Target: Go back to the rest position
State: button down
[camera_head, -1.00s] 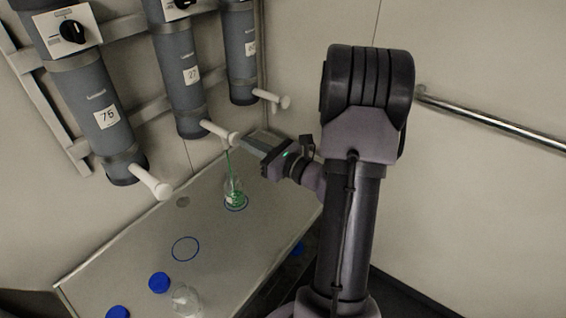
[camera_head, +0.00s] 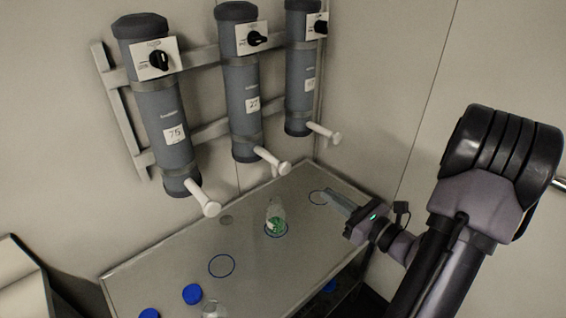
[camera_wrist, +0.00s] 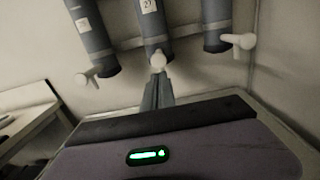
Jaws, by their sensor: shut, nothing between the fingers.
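My gripper (camera_head: 338,200) is shut and empty. In the head view it is over the right part of the table, right of a clear bottle with green contents (camera_head: 275,218). That bottle stands upright at a blue ring, apart from my gripper. In the wrist view my closed fingers (camera_wrist: 158,92) point toward the middle dispenser (camera_wrist: 152,22), below its white spout. The bottle is not visible in the wrist view.
Three grey dispensers hang on the wall; the left one (camera_head: 165,135) is marked 75. The grey table (camera_head: 180,262) bears blue rings, blue caps (camera_head: 192,294) and another clear bottle (camera_head: 214,309) at the front. A wall rail (camera_head: 560,184) is at far right.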

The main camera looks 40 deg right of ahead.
jog(key=w+a+r+n+g+y, duration=0.15)
jog(key=a+n+g+y, duration=0.35)
jog(key=a, duration=0.6)
jog(key=w+a+r+n+g+y, duration=0.1)
jog(key=a+r+n+g+y, duration=0.25)
jog(key=a+n, duration=0.5)
jog(key=s+a+f+n+g+h, duration=0.1)
jog(key=s+a+n+g+h, duration=0.15)
jog(key=s+a+n, duration=0.35)
jog(key=s+a+n+g+h, duration=0.1)
jog(key=s+a+n+g, duration=0.25)
jog(key=a, duration=0.45)
jog(key=r+n+h, duration=0.1)
jog(key=n, duration=0.1)
jog(key=s+r+n+t+h, duration=0.1)
jog(key=n+h, duration=0.1)
jog(key=n, duration=0.1)
jog(key=s+d+r+n+t+h, duration=0.1)
jog(key=r+n, duration=0.1)
jog(key=shift+s+n+h, duration=0.1)
jog(key=shift+n+h, duration=0.2)
dwell(0.3)
